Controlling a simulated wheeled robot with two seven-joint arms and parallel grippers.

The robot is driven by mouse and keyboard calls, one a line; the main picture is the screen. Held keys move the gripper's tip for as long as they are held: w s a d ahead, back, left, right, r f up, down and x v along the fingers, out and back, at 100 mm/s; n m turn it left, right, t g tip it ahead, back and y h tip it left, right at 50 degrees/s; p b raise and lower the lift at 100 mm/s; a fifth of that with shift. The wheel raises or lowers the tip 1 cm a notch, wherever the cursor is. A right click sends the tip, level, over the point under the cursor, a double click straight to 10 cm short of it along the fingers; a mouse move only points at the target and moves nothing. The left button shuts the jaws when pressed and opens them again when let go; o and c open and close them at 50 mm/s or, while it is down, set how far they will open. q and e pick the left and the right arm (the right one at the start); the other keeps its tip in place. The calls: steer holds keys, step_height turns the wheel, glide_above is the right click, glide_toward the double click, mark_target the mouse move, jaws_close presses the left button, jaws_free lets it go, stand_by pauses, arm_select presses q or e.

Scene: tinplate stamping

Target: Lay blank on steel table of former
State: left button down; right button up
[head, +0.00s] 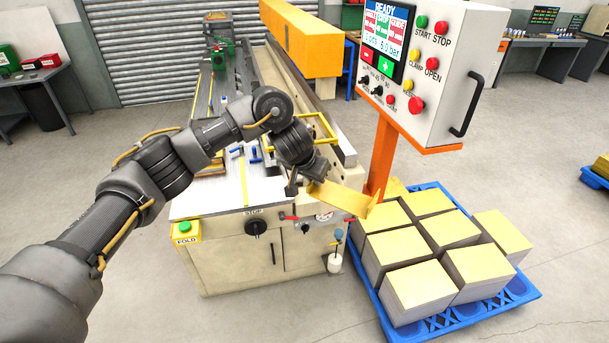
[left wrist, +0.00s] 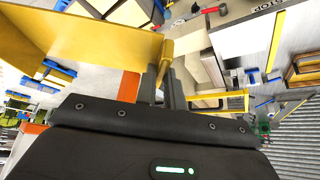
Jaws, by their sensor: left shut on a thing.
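My left gripper (head: 310,182) is shut on a yellow blank (head: 345,200), a thin sheet. It holds the blank in the air beyond the right front corner of the former. In the left wrist view the dark fingers (left wrist: 163,85) pinch the blank (left wrist: 100,40) near one end, and the sheet spreads to the upper left. The steel table (head: 200,200) of the former is the bare pale surface at its near end, left of the gripper. My left arm hides part of the table and the former. My right gripper is not in view.
A control panel (head: 425,60) on an orange post (head: 383,155) stands right of the former, close to the blank. Stacks of yellow-topped sheets (head: 420,285) sit on a blue pallet (head: 520,290) at the right. A yellow frame (head: 325,125) and orange beam (head: 300,45) are behind the gripper.

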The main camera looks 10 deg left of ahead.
arm_select(q)
steer(key=s+a+f+m+g+h+b, duration=0.1)
steer(key=s+a+f+m+b, duration=0.2)
steer(key=s, duration=0.8)
steer(key=s+a+f+m+g+h+b, duration=0.1)
steer(key=s+a+f+m+b, duration=0.2)
steer(key=s+a+f+b, duration=0.4)
steer(key=s+a+f, duration=0.1)
steer(key=s, duration=0.3)
steer(key=shift+s+f+m+h, duration=0.15)
steer(key=shift+f+m+h, duration=0.25)
